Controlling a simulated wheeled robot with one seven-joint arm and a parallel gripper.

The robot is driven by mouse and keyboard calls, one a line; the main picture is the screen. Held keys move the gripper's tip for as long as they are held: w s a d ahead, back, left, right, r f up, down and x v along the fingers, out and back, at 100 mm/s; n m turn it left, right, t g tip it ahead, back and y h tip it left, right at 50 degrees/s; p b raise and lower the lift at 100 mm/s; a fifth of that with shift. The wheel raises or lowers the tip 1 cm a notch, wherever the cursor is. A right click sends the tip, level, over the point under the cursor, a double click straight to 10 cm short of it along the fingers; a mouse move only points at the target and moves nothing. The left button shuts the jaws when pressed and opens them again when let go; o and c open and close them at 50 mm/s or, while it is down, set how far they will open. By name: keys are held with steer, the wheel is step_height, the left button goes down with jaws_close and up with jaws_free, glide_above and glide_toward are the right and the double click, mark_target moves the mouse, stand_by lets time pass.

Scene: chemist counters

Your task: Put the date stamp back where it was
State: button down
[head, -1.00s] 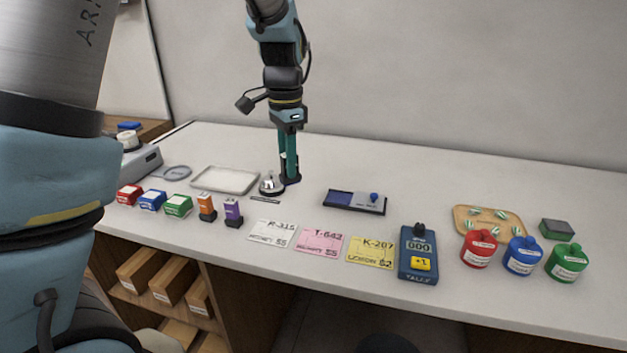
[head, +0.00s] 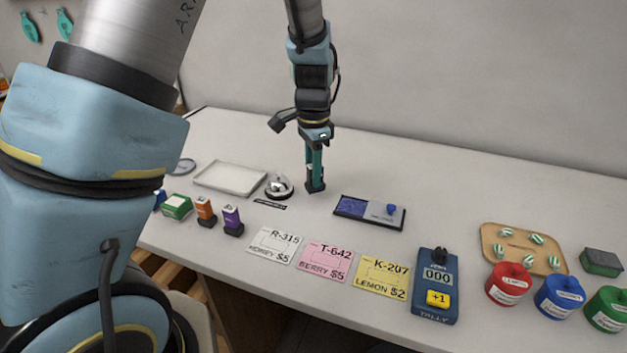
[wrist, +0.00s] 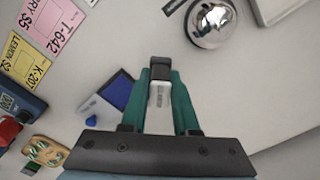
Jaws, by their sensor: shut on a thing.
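My gripper (head: 315,186) is low over the counter, just right of the silver bell. It is shut on a small pale grey and black piece, which I take to be the date stamp (wrist: 159,95); it shows between the teal fingers in the wrist view. The fingers hide most of it. I cannot tell whether its dark lower end touches the counter. The ink pad (head: 357,209), with a dark blue surface and a blue knob, lies open to the right of my gripper; it also shows in the wrist view (wrist: 118,92).
The bell (head: 279,186) stands close on the left, with a small dark strip (head: 270,206) before it. A pale tray (head: 230,178) lies farther left. Price cards, a tally counter (head: 436,286) and coloured pots fill the front right. The counter behind my gripper is clear.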

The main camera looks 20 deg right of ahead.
steer(key=shift+f, duration=1.45)
steer(key=shift+f, duration=0.1)
steer(key=c, duration=0.7)
jaws_free()
steer(key=shift+o, duration=0.2)
step_height(320, 180, up, 12)
steer(key=shift+r+b, duration=0.1)
steer(key=shift+b, duration=0.65)
steer(key=s+a+f+n, duration=0.2)
steer(key=a+n, duration=0.6)
steer(key=a, duration=0.7)
steer(key=s+a+f+n+t, duration=0.1)
steer(key=s+a+f+n, duration=0.1)
steer(key=a+n, duration=0.6)
steer(key=a, duration=0.7)
steer(key=shift+f+t, duration=0.2)
steer(key=shift+t, duration=0.1)
